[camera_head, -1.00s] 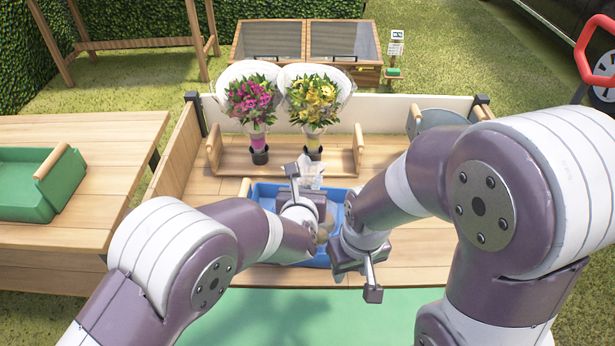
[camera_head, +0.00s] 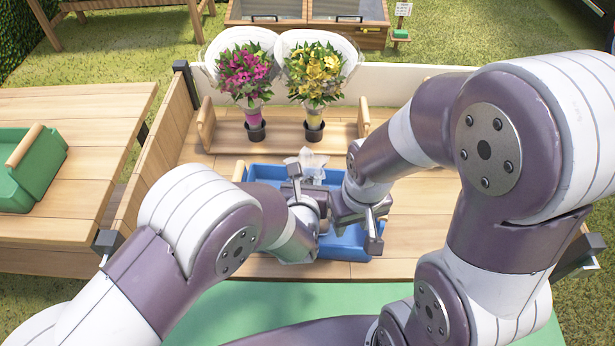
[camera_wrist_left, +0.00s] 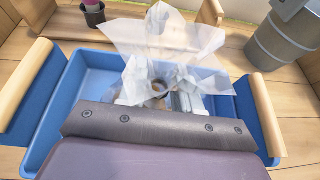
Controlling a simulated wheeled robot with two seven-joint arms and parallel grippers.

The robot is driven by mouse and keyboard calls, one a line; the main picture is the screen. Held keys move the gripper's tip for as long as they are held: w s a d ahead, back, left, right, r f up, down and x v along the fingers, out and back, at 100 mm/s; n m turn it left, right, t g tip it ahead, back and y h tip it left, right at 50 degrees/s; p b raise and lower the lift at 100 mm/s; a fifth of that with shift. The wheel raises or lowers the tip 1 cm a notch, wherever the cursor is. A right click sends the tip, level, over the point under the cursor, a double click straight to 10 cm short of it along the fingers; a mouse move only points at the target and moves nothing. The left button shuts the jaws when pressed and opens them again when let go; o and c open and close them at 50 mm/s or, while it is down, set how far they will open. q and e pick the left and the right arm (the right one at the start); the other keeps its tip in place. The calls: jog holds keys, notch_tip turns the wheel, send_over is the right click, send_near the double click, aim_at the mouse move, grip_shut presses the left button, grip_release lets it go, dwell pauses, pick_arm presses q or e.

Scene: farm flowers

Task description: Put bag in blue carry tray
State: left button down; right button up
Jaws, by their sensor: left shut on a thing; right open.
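The blue carry tray (camera_head: 352,245) stands on the wooden bench, partly covered by my two forearms. Its wooden handles show at both ends in the left wrist view, where its blue floor (camera_wrist_left: 92,82) is also seen. A clear plastic bag (camera_head: 306,160) rises above the tray. In the left wrist view the bag (camera_wrist_left: 150,45) stands upright with its top flared, over the tray. My left gripper (camera_wrist_left: 160,92) is shut on the bag's lower part, its fingers partly hidden by the plastic. My right gripper (camera_head: 377,228) is open, beside the tray's right side.
Two bouquets, one pink (camera_head: 248,75) and one yellow (camera_head: 318,75), stand in dark holders on a wooden rack behind the tray. A green tray (camera_head: 30,165) sits on the left table. A grey metal bucket (camera_wrist_left: 282,32) stands at the right.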

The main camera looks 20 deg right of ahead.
pick_arm(q)
jog(key=c, duration=0.8)
grip_release()
jog(key=shift+s+r+p, duration=0.25)
jog(key=shift+p, duration=0.15)
jog(key=p+v, duration=0.2)
jog(key=v, duration=0.9)
jog(key=shift+s+a, duration=0.15)
jog(key=shift+s, duration=0.05)
